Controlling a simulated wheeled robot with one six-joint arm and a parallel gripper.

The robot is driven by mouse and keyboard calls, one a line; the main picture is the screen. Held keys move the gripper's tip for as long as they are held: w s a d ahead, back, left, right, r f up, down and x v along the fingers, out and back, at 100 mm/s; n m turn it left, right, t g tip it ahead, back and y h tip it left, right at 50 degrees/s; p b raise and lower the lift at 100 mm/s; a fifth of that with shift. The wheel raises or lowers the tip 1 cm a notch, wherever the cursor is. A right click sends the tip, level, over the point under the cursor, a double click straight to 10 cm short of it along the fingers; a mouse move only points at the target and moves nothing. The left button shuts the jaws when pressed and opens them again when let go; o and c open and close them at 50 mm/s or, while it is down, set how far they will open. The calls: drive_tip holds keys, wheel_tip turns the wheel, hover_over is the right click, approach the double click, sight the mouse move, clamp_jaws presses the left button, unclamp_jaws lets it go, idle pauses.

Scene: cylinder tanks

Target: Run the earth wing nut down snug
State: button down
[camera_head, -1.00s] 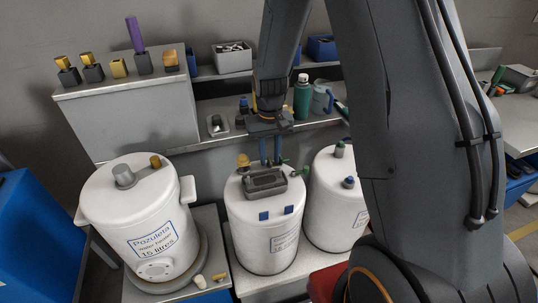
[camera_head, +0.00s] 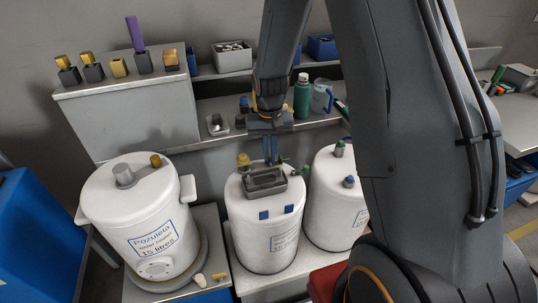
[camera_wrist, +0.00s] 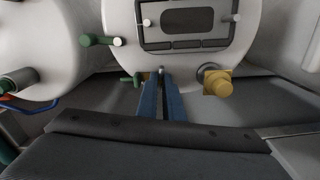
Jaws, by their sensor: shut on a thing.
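The middle white tank (camera_head: 262,238) stands upright with a grey rectangular frame on its lid. My gripper (camera_head: 271,162) points down at the tank's rear edge, behind that frame. In the wrist view its two blue fingers (camera_wrist: 161,76) are close together at the tank's rim. They are shut on a small part, which I take to be the earth wing nut; the fingers hide most of it. A small pale tip (camera_wrist: 161,69) shows between the fingertips. A small green fitting (camera_wrist: 132,79) sits just left of the fingers in the wrist view.
A yellow fitting (camera_wrist: 217,83) stands right of the fingers in the wrist view. A green-capped fitting (camera_wrist: 92,40) sticks out on the left. White tanks stand left (camera_head: 138,215) and right (camera_head: 330,210) of the middle one. A shelf (camera_head: 225,133) with bottles runs behind.

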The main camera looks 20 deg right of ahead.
sight(270, 159)
drive_tip(key=c, duration=1.9)
unclamp_jaws()
drive_tip(key=shift+r+b, duration=1.05)
drive_tip(key=shift+r, duration=2.85)
drive_tip(key=s+r+n+t+b, duration=0.1)
drive_tip(key=s+n, duration=0.1)
drive_tip(key=s, duration=1.5)
drive_tip(key=shift+s, duration=0.2)
